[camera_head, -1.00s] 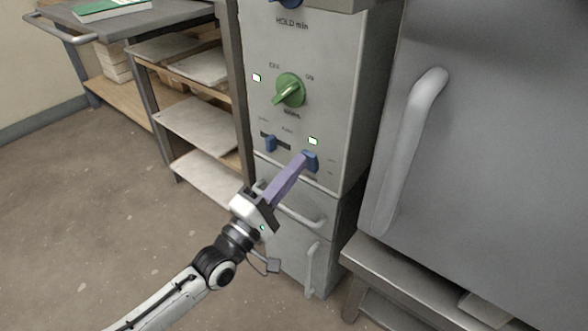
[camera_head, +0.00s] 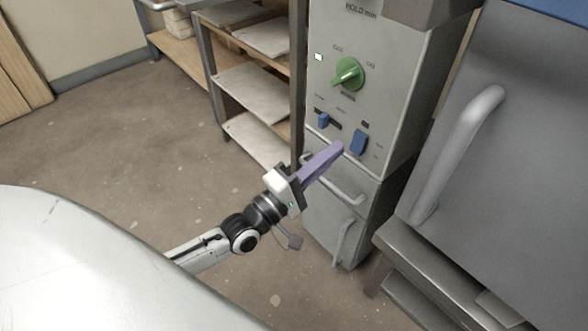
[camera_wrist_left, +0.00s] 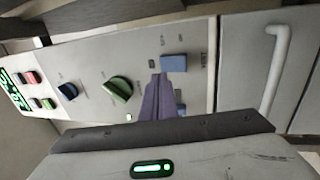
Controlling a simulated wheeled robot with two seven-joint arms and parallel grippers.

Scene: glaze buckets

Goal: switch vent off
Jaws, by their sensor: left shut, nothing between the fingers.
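The control panel (camera_head: 400,85) on the grey cabinet carries a blue rocker switch (camera_head: 359,142) at its lower right. The small lamp (camera_head: 365,125) above that switch is dark. The switch also shows in the wrist view (camera_wrist_left: 173,63); its label is too small to read. My left gripper (camera_head: 340,147), with purple fingers, is shut and empty. Its tips are just left of the rocker switch and appear apart from it. In the wrist view the fingers (camera_wrist_left: 159,80) end close beside the switch. My right gripper is not in view.
A green knob (camera_head: 349,74) and a smaller blue slider (camera_head: 323,119) sit on the same panel, with a lit lamp (camera_head: 318,57). A drawer handle (camera_head: 340,185) is below. A large grey door with a handle (camera_head: 460,150) stands right. Shelves (camera_head: 255,90) stand left.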

